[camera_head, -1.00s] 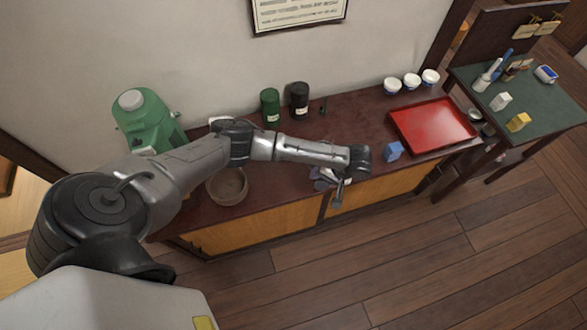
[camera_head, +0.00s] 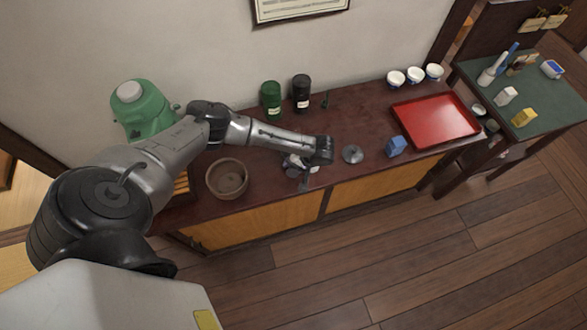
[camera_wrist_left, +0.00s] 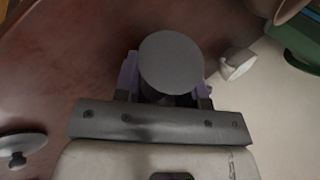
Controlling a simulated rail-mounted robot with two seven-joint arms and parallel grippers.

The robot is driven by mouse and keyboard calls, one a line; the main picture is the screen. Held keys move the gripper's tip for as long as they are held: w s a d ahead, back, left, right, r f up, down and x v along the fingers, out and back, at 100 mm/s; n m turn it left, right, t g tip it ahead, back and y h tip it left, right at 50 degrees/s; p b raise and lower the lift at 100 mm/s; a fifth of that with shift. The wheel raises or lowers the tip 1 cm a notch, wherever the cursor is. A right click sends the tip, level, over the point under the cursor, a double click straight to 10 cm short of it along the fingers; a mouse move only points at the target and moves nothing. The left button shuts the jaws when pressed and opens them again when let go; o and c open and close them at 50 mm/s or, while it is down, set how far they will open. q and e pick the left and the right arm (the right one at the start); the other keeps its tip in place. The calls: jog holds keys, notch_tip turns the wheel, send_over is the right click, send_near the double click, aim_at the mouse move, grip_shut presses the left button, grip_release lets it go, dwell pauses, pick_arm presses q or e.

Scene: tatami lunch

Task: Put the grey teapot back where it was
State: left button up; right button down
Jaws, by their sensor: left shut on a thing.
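My left gripper (camera_head: 299,172) is low over the counter's front part, below the forearm's end. It is shut on a grey thing with a flat round end, apparently part of the grey teapot (camera_wrist_left: 172,62), seen between the fingers in the left wrist view. The arm and gripper hide most of it in the head view, so I cannot tell whether it touches the counter. A grey lid with a knob (camera_head: 352,154) lies on the counter to the right of the gripper; it also shows in the left wrist view (camera_wrist_left: 20,147). My right gripper is not in view.
A brown bowl (camera_head: 227,180) stands left of the gripper. A blue block (camera_head: 396,146) and red tray (camera_head: 435,122) lie right. Green (camera_head: 271,98) and black (camera_head: 301,93) canisters stand behind. A small white cup-like thing (camera_wrist_left: 238,64) is close by in the wrist view.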

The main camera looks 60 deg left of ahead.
pick_arm(q)
notch_tip(320, 180, down, 2)
jog(key=shift+f+b, duration=0.2)
jog(key=shift+b, duration=0.15)
jog(key=shift+f, duration=0.2)
jog(key=shift+f, duration=0.1)
jog(key=o, duration=1.1)
